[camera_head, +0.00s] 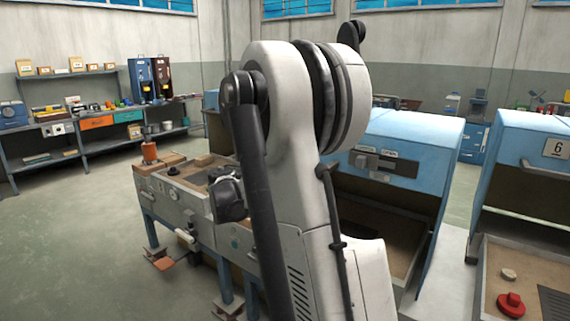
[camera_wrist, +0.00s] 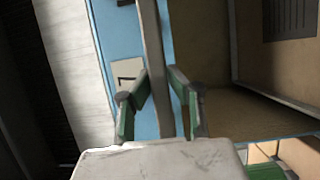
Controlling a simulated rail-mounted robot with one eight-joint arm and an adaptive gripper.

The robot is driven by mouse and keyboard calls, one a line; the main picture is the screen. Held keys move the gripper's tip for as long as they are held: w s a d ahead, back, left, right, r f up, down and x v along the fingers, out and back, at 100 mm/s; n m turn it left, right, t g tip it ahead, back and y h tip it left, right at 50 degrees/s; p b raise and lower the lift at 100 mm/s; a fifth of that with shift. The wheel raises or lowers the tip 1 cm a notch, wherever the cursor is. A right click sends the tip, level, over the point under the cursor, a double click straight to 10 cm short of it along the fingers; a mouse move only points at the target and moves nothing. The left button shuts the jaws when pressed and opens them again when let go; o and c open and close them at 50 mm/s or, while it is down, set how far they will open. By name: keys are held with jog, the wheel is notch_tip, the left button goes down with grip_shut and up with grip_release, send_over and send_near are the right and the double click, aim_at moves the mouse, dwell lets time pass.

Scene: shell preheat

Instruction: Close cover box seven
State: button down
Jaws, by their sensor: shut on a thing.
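My gripper (camera_wrist: 159,77), with green-sided fingers, is shut on a grey bar handle (camera_wrist: 153,35) in the wrist view. The handle runs along the edge of a blue cover (camera_wrist: 110,45). A pale plate (camera_wrist: 126,76) on this cover bears a dark mark like a turned 7. The brown box interior (camera_wrist: 215,115) shows beside the handle, so the cover is open. In the head view, a raised blue cover (camera_head: 415,132) stands behind my arm over an open box; its number cannot be read there. My arm hides the gripper in that view.
Box six (camera_head: 540,150) stands open at the right, with a red knobbed piece (camera_head: 511,305) inside. A grey workbench (camera_head: 180,205) is left of my arm. A shelf with boxes and tools (camera_head: 90,125) lines the far left wall. The floor at left is clear.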

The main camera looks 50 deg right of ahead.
jog(key=shift+a+f, duration=0.1)
jog(key=shift+a, duration=0.25)
jog(key=shift+s, duration=0.1)
jog(key=c, duration=1.7)
grip_release()
jog(key=shift+a, duration=0.3)
jog(key=shift+o, duration=0.3)
jog(key=shift+d, duration=0.15)
jog(key=v, duration=1.2)
